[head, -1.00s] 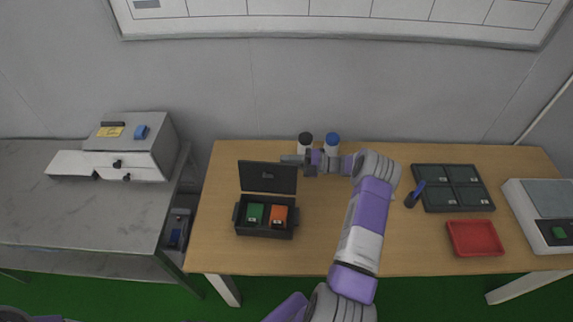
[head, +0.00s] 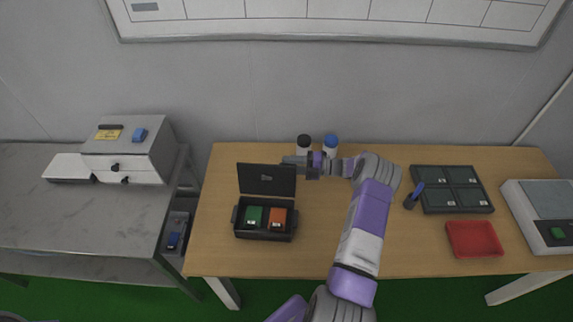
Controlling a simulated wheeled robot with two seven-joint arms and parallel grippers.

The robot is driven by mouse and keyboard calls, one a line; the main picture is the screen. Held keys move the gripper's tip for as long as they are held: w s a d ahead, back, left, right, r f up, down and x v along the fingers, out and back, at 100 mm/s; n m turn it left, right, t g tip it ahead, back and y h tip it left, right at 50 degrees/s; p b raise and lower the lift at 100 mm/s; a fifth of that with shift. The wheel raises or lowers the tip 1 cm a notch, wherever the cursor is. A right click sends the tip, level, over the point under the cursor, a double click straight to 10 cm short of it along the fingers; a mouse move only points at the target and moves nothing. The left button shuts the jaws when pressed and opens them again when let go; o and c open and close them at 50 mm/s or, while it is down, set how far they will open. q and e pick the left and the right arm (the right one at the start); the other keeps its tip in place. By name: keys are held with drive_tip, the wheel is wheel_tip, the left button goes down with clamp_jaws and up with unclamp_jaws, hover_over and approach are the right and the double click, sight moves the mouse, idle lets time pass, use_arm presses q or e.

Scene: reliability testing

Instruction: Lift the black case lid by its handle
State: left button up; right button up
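The black case (head: 263,235) sits on the left part of the wooden table, with a green block (head: 254,216) and an orange block (head: 277,218) inside. Its black lid (head: 266,187) stands raised at the back of the case, with a small mark on its face. I cannot make out a handle clearly. My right gripper (head: 290,161) is beside the lid's upper right corner, pointing left. I cannot tell whether it touches the lid or whether its fingers are apart. My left gripper is not in view.
Two bottles, one black-capped (head: 304,144) and one blue-capped (head: 331,145), stand behind my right wrist. A dark divided tray (head: 452,189), a pen cup (head: 409,201), a red tray (head: 473,239) and a white device (head: 545,216) are on the right. Bare table lies between the case and my forearm.

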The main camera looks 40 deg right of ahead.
drive_tip(key=v, duration=0.6)
drive_tip(key=shift+s, duration=0.1)
idle(0.3)
